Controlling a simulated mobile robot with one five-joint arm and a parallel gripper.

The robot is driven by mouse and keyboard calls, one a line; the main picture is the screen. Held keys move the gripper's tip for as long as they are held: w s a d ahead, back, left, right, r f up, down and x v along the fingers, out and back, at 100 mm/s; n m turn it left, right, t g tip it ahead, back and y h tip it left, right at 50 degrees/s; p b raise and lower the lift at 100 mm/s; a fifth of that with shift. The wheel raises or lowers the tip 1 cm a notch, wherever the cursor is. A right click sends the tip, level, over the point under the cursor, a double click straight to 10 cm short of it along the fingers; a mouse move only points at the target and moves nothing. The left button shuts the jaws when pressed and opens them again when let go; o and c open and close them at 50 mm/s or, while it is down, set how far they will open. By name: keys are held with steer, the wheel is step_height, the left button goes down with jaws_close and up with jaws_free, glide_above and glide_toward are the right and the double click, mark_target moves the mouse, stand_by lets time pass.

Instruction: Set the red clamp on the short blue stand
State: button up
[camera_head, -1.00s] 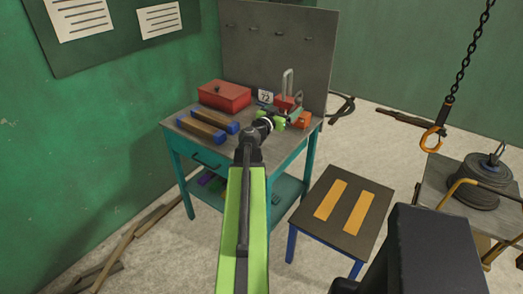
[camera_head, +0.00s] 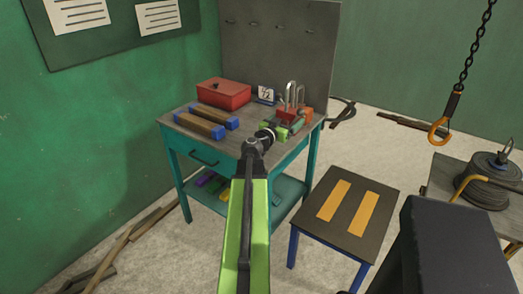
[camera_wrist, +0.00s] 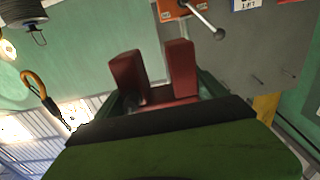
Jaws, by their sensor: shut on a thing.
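The red clamp (camera_head: 283,115) has a pale metal loop. It is at my gripper (camera_head: 289,127), over the right end of the teal workbench (camera_head: 228,146). In the wrist view two red blocks of the clamp (camera_wrist: 127,78) stand up between my dark green fingers. My gripper is shut on the clamp; its fingertips are largely hidden, and I cannot tell whether the clamp touches the bench. The short blue stand (camera_head: 326,236), with a dark top, two orange strips and blue legs, is to the right of the bench. Its top is bare.
A red box (camera_head: 223,92) and two blue-ended wooden bars (camera_head: 207,118) are on the bench. An orange-red tool with a metal handle (camera_wrist: 186,9) is behind the clamp. A chain hook (camera_head: 439,131) hangs right, near a table with a dark coil (camera_head: 490,180).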

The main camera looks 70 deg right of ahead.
steer(key=w+f+b, duration=0.2)
steer(key=w, duration=0.1)
steer(key=w+d+f+b, duration=0.1)
steer(key=w+f+b, duration=0.1)
steer(key=w, duration=0.2)
steer(key=w+d+f+b, duration=0.1)
steer(key=w+f+b, duration=0.2)
steer(key=w, duration=0.1)
steer(key=shift+w, duration=0.25)
step_height(320, 180, down, 4)
steer(key=b, duration=0.3)
steer(key=shift+r+b, duration=0.25)
steer(key=shift+b, duration=0.05)
steer(key=shift+f, duration=0.1)
steer(key=shift+f, duration=0.1)
steer(key=o, duration=2)
